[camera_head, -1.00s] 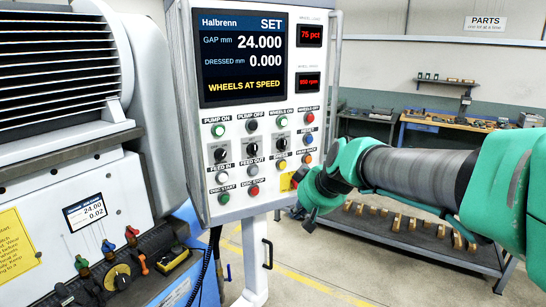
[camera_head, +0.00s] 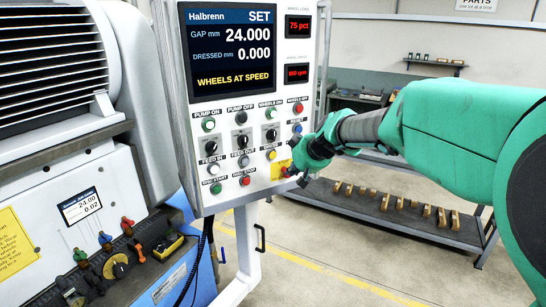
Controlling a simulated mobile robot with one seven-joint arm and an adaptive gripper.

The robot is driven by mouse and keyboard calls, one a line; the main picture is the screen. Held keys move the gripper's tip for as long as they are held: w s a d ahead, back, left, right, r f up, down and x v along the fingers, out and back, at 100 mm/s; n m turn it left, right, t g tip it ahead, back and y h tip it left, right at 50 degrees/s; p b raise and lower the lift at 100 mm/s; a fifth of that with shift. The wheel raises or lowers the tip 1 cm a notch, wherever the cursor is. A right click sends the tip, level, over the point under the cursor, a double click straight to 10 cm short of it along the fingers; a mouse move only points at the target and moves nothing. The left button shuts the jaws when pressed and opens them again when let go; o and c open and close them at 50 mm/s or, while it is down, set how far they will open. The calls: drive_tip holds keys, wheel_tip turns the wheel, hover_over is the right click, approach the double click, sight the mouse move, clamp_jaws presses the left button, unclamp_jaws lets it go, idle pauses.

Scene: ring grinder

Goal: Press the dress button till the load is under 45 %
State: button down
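The control panel (camera_head: 315,60) stands upright in front of me. Its load display (camera_head: 298,26) reads 75 pct in red. A yellow button (camera_head: 271,155) sits in the third column; its small label is too blurred to read, so I cannot tell if it is the dress button. My gripper (camera_head: 291,173) is at the panel's lower right edge, right of and below the yellow button. It hides the lower part of the right button column. I cannot tell if it touches the panel, nor if its fingers are open.
The panel screen (camera_head: 234,46) shows gap 24.000, dressed 0.000 and WHEELS AT SPEED. The speed display (camera_head: 298,73) is below the load display. The grinder (camera_head: 60,185) fills the left. A low rack (camera_head: 370,220) with several brass-coloured parts stands behind my arm.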

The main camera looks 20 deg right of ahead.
sight(276, 157)
drive_tip(key=shift+w, duration=0.15)
drive_tip(key=w+a+p, duration=0.1)
drive_tip(key=w+p, duration=0.3)
drive_tip(key=w, duration=0.4)
drive_tip(key=shift+w+a, duration=0.15)
drive_tip(key=shift+a, duration=0.25)
drive_tip(key=shift+w+a, duration=0.2)
drive_tip(key=shift+w, duration=0.7)
idle(2.5)
drive_tip(key=shift+s+b, duration=0.15)
drive_tip(key=shift+b, duration=0.15)
drive_tip(key=shift+s+d+b, duration=0.2)
drive_tip(key=shift+s+b, duration=0.45)
drive_tip(key=shift+s, duration=0.1)
drive_tip(key=shift+s+d+b, duration=0.25)
drive_tip(key=shift+s+b, duration=0.65)
drive_tip(key=shift+s, duration=0.35)
drive_tip(key=shift+s+d+b, duration=0.25)
drive_tip(key=shift+s+b, duration=0.65)
drive_tip(key=shift+s, duration=0.3)
